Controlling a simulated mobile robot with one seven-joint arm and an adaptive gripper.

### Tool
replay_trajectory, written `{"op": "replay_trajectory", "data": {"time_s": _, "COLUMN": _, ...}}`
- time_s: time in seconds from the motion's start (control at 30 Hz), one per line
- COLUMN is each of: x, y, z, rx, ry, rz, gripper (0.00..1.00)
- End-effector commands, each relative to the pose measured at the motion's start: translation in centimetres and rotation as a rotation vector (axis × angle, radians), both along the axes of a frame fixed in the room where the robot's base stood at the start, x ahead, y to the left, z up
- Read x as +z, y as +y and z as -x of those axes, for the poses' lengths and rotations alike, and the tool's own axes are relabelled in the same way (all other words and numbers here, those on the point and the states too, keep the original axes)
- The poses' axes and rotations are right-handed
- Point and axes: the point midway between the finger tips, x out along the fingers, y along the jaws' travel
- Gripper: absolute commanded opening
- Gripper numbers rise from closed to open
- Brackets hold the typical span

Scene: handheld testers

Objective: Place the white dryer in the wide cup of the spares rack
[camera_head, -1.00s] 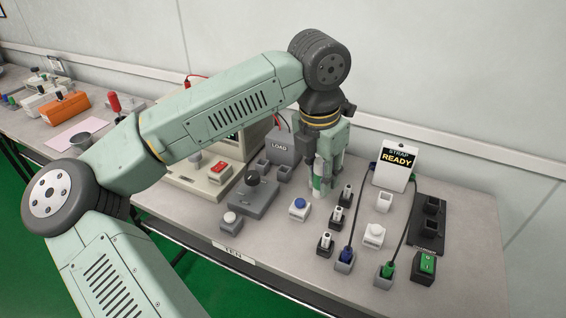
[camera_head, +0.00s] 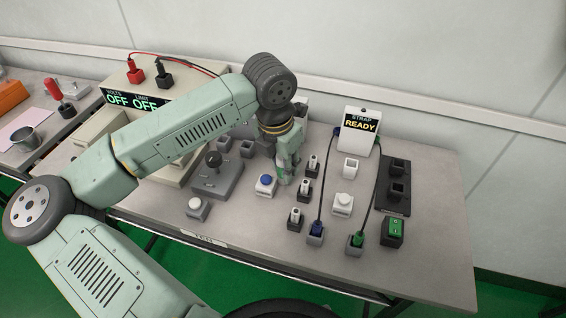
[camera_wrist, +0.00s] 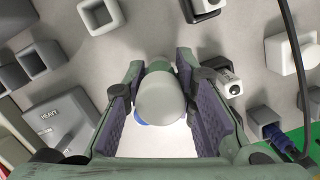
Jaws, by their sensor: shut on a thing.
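My gripper (camera_head: 288,176) points down over the bench among the small fixtures. In the wrist view its purple-padded fingers (camera_wrist: 160,112) flank a pale, rounded cylinder, which I take as the white dryer (camera_wrist: 160,96); it is shut on it. The dryer is barely visible in the head view, and its lower end is hidden. A dark rack (camera_head: 381,205) with two square cups lies at the right of the bench. A white square cup (camera_head: 350,167) stands left of it. Another pale square cup (camera_wrist: 100,15) shows in the wrist view. No label identifies the spares rack or wide cup.
A blue button (camera_head: 265,185) is just left of my gripper; black holders with white-ended plugs (camera_head: 303,188) are just right. Cables run from the STRAP READY sign (camera_head: 360,124) to blue and green plugs. Two grey cups (camera_head: 246,148) stand left. Bare bench lies at the front right.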

Motion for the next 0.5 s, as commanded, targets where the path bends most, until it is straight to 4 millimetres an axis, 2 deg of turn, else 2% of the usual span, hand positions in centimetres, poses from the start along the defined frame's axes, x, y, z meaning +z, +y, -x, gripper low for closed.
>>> {"op": "replay_trajectory", "data": {"time_s": 0.47, "x": -0.82, "y": 0.01, "z": -0.02, "rx": -0.001, "ry": -0.002, "rz": -0.001, "gripper": 0.0}}
{"op": "replay_trajectory", "data": {"time_s": 0.5, "x": -0.62, "y": 0.0, "z": -0.02, "rx": -0.001, "ry": -0.001, "rz": 0.0, "gripper": 0.27}}
